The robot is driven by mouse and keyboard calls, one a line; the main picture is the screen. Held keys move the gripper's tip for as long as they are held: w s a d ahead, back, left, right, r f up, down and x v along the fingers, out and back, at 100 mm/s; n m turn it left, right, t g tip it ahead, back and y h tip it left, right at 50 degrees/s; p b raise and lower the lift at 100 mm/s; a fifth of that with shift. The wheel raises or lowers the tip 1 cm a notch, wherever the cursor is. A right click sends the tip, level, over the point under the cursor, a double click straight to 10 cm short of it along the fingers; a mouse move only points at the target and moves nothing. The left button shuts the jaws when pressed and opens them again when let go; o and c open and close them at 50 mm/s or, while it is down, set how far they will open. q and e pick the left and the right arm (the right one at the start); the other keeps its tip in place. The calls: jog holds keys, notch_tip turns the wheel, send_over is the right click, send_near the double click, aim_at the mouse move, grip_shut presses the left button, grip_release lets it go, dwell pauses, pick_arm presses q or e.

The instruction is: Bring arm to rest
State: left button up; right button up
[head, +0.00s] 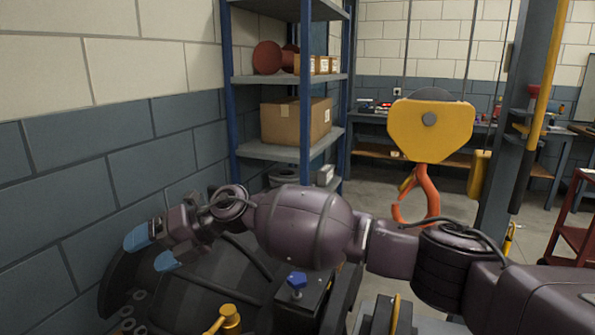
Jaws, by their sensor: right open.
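My right arm comes in from the right and reaches across the view to the left. Its gripper (152,249) has blue fingertips that stand apart, with nothing visible between them. The gripper is over the left part of a large dark casing (200,298); I cannot tell whether it touches the casing. The arm hides part of the casing's top and back. My left gripper is not in view.
A blue knob (297,281) and a brass-coloured fitting (228,318) stick up near the casing. A yellow hoist block (431,130) with an orange hook (428,195) hangs behind my arm. A block wall (100,150) is at left, beside a shelf rack (305,100).

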jog(key=w+d+r+m+t+y, duration=0.1)
jog(key=d+r+m+t+y, duration=0.2)
jog(key=m+t, duration=0.4)
jog(key=w+d+r+m+t+y, duration=0.1)
jog(key=d+m+t+y, duration=0.35)
jog(key=m, duration=0.35)
jog(key=w+d+f+m+t+h, duration=0.1)
jog(key=d+f+m+t+h, duration=0.35)
jog(key=d+f+m, duration=0.4)
jog(key=w+d+f+m+t+h, duration=0.1)
jog(key=d+f+m+t+h, duration=0.4)
jog(key=d+m, duration=0.5)
jog(key=s+d+f+m+g+h, duration=0.1)
jog(key=s+d+f+m+h, duration=0.25)
jog(key=s+d+f, duration=0.55)
jog(key=s+d+f+m+g+h, duration=0.25)
jog(key=s+d+f+h, duration=0.2)
jog(key=d+f, duration=0.4)
jog(key=s+d+f+m+g+h, duration=0.1)
jog(key=s+d+f, duration=0.3)
jog(key=s, duration=0.4)
jog(key=s+d+f+m+g+h, duration=0.2)
jog(key=s+d+f, duration=0.3)
jog(key=s, duration=0.4)
jog(key=shift+d+f, duration=0.15)
jog(key=shift+f, duration=0.4)
jog(key=shift+w, duration=0.15)
